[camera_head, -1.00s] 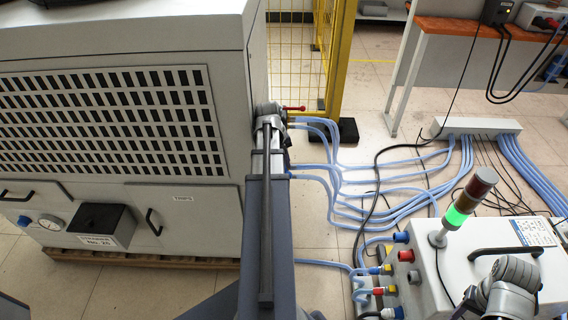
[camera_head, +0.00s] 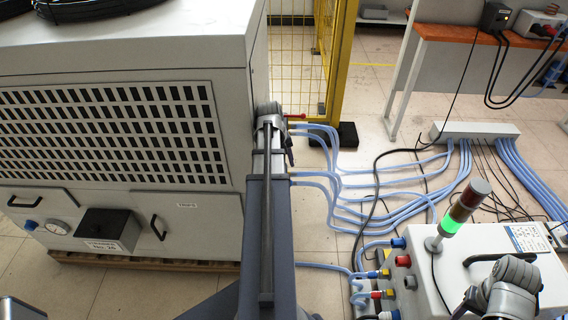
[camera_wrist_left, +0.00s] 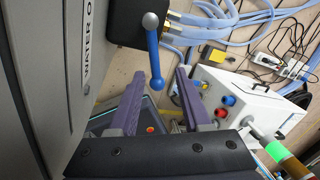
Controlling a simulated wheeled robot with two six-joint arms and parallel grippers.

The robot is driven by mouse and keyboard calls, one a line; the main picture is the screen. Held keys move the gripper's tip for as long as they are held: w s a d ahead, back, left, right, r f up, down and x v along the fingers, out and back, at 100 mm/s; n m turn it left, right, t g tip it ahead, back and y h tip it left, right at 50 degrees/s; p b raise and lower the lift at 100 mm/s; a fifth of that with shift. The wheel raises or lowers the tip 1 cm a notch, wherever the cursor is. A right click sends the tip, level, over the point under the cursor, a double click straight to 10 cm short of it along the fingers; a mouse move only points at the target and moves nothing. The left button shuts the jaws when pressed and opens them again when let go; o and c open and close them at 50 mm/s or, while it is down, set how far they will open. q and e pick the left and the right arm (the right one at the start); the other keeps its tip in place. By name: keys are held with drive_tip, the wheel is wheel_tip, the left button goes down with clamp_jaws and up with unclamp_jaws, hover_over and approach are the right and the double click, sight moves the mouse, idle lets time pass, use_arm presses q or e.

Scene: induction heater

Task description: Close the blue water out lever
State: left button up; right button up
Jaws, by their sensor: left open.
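In the left wrist view the blue lever (camera_wrist_left: 154,55) hangs from a grey round pivot (camera_wrist_left: 150,20) on a dark block. A label reading "WATER O" (camera_wrist_left: 88,40) is on the panel at its left; the rest of its text cannot be read. My left gripper (camera_wrist_left: 160,74) is open and empty. Its two purple fingers stand on either side of the lever's lower end in the picture; I see no clear contact. In the head view my left arm hides the blue lever. A red lever (camera_head: 296,116) shows just beyond the arm's end.
The large grey cabinet (camera_head: 215,225) stands close on the left. Blue hoses (camera_head: 390,185) run across the floor to its right. A white box (camera_head: 490,255) with a lit green lamp (camera_head: 450,224) stands at lower right, near my right arm. A yellow fence (camera_head: 340,70) is behind.

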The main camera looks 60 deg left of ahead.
use_arm(q)
wheel_tip(320, 180, up, 6)
drive_tip(key=p, duration=0.5)
